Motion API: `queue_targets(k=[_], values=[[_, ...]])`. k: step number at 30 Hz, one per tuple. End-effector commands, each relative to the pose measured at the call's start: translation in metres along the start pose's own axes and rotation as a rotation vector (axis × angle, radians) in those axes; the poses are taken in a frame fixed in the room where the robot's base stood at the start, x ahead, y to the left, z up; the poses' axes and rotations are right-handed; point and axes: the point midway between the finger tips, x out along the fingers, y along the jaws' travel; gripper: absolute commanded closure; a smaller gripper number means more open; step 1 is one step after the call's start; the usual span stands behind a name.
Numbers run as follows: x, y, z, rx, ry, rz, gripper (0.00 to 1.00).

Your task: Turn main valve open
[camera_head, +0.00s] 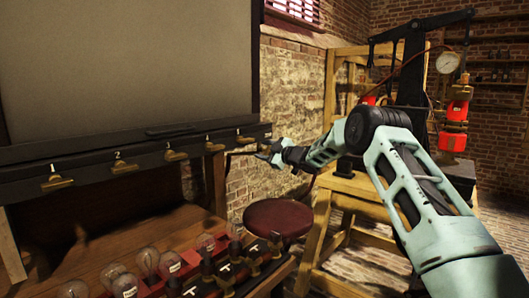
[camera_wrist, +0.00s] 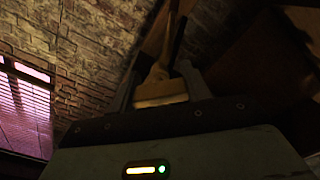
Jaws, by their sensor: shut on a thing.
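A long black rail (camera_head: 90,165) carries a row of brass fittings, some with small number labels. My gripper (camera_head: 262,152) is at the right end of this rail, just beside the last brass fitting (camera_head: 245,139). In the wrist view my gripper (camera_wrist: 158,88) has its fingers on both sides of a brass-coloured handle (camera_wrist: 160,92), which I take to be the main valve, and is shut on it. The handle narrows upward, away from the gripper. In the head view my gripper hides most of it, and I cannot tell how far it is turned.
A round dark-red stool (camera_head: 277,217) is below my gripper. A wooden frame (camera_head: 330,190) with a gauge (camera_head: 448,62) and red cylinders (camera_head: 456,112) stands behind my arm.

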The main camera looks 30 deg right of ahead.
Motion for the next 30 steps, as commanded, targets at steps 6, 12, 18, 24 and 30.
queue_targets(k=[6,12,18,24,30], values=[[-0.0002,-0.0002,0.0005,0.001,-0.001,0.000,0.31],[-0.0001,0.0000,0.0002,0.003,-0.001,0.000,0.31],[-0.0006,0.0032,-0.0015,0.073,-0.002,0.000,0.31],[-0.0006,0.0063,-0.0040,0.254,-0.001,0.001,0.31],[-0.0009,0.0070,-0.0034,0.448,-0.002,0.002,0.31]])
